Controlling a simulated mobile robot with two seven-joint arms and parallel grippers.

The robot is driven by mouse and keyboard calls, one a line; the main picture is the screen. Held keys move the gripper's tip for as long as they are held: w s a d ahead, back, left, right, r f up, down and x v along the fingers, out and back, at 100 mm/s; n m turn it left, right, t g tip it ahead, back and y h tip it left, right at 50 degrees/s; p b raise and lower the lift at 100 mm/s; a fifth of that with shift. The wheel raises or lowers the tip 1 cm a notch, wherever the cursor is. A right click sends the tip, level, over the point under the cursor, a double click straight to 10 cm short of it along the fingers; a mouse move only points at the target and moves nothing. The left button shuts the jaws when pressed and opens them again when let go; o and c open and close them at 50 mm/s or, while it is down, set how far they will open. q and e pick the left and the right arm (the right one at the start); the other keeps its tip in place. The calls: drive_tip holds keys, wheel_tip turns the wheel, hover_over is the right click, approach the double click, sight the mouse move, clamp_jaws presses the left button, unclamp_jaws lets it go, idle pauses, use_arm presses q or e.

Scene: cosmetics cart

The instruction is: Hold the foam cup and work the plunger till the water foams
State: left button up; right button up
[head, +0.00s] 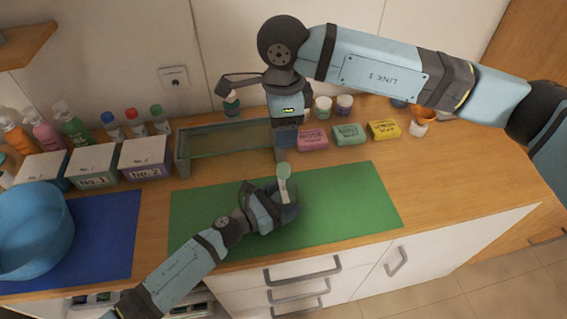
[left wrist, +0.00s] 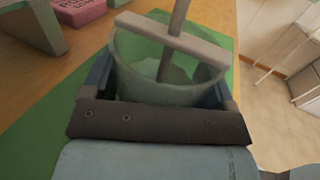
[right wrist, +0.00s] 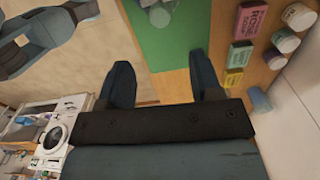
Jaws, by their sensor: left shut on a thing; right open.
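My left gripper (head: 272,205) is shut on the foam cup (left wrist: 140,88), a pale translucent cup above the green mat. Its two fingers press the cup's sides in the left wrist view. The plunger (head: 284,173) rises from the cup with its pale top upward. In the left wrist view its rod (left wrist: 180,17) stands over a pale crossbar that spans the cup's mouth. Something whitish shows inside; whether it is foam I cannot tell.
The green mat (head: 350,205) has free room on its right. Pink (head: 313,139), green (head: 349,134) and yellow (head: 383,129) soap boxes lie at the back. A blue tub (head: 30,235) and labelled boxes (head: 145,155) stand left.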

sight(283, 167)
wheel_tip(283, 167, down, 12)
drive_tip(key=n, duration=0.7)
idle(0.4)
